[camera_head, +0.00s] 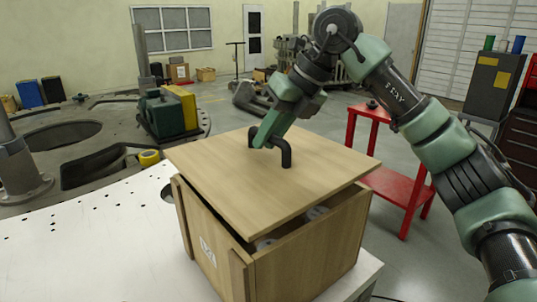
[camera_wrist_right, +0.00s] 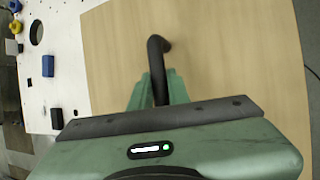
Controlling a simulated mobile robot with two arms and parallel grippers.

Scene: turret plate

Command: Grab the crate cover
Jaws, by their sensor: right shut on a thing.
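The crate cover (camera_head: 225,165) is a flat light-wood board with a black bent handle (camera_head: 286,155) on top. My right gripper (camera_head: 264,136) is shut on the handle near its left end. The cover sits over the wooden crate (camera_head: 315,253), a little raised and askew. A dark gap shows between the cover and the front walls, with grey items (camera_head: 317,212) partly visible inside. In the right wrist view, the handle (camera_wrist_right: 157,50) runs between the green fingers (camera_wrist_right: 158,90), above the cover (camera_wrist_right: 215,45). My left gripper is not in view.
The crate stands on a white table (camera_head: 90,245) with holes, near its right edge. A red stand (camera_head: 397,185) is behind right. The table's left part is mostly clear.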

